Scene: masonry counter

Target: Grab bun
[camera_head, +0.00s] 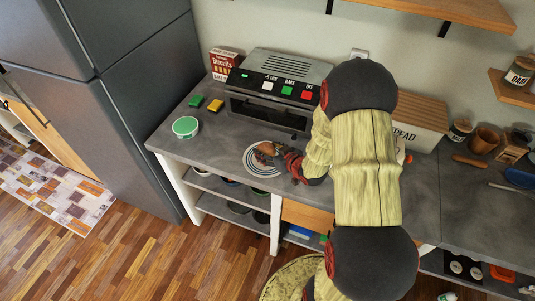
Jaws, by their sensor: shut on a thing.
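The bun (266,149) is a small brown shape at the tip of my gripper, over the plate. My gripper (273,153) is shut on it, and the dark and red fingers hide part of it. The white plate (250,167) with blue rings lies on the grey counter in front of the toaster oven. I cannot tell whether the bun touches the plate.
A toaster oven (275,85) with colored buttons stands behind the plate. A round green-topped tub (185,127), a green block (196,101) and a yellow block (215,105) lie to the left. A bread box (418,120) stands right, partly behind my arm. Counter between tub and plate is clear.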

